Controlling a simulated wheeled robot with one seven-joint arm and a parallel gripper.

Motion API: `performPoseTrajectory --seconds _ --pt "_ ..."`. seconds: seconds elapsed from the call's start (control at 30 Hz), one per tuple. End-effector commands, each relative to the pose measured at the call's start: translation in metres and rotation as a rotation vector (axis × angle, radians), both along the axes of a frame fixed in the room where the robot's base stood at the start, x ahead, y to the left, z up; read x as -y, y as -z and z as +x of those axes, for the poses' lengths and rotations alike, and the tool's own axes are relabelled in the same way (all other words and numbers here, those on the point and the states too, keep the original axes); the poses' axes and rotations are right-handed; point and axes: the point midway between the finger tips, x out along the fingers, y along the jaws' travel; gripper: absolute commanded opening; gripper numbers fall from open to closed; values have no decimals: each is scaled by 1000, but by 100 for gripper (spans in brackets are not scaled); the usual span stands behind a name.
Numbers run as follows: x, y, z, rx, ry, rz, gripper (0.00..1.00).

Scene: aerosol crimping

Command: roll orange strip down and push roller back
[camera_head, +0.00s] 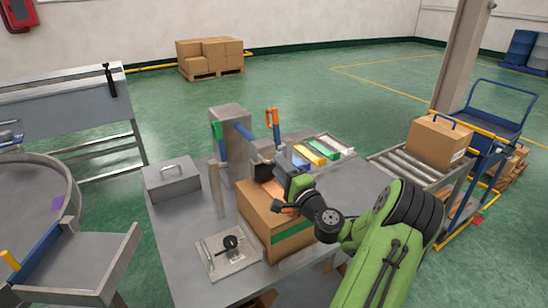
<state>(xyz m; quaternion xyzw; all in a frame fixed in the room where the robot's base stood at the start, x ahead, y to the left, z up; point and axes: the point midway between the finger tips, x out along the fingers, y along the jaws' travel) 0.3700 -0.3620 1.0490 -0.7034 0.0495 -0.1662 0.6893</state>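A cardboard box (257,213) with a green band on its front stands on the grey table. An orange patch (284,207) shows on the box top beside my wrist; it may be the orange strip, but it is too small and covered to be sure. My gripper (277,178) is over the box top, at the end of my green arm reaching in from the lower right. Its fingers are small and partly hidden by the wrist, so I cannot tell whether they are open or touching anything. I cannot make out a roller clearly; the gripper may hide it.
A grey post machine (235,135) with blue and orange handles (272,118) stands behind the box. A grey lidded case (172,181) is at left, a plate with a black knob (230,243) in front. Coloured trays (322,150) lie behind right; a roller conveyor (405,168) adjoins the table.

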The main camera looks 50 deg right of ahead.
Motion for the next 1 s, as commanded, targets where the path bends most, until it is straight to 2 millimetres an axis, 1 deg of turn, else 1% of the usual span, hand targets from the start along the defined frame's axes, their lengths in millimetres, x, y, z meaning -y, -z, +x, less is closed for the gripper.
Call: performPoseTrajectory --seconds 0.03,0.1,0.2,0.3,0.5,0.57,0.73,1.0 --pt "2 -5 11 1 -4 -3 34" --pt "6 -6 23 1 -3 -3 34" --pt "10 -7 33 0 -1 -1 34" --pt "12 -7 37 0 1 1 34" --pt "12 -6 38 -1 1 1 34" --pt "12 -6 38 -1 1 1 27" --pt "12 -6 37 -1 1 0 1" --pt "12 -6 37 -2 0 1 0"
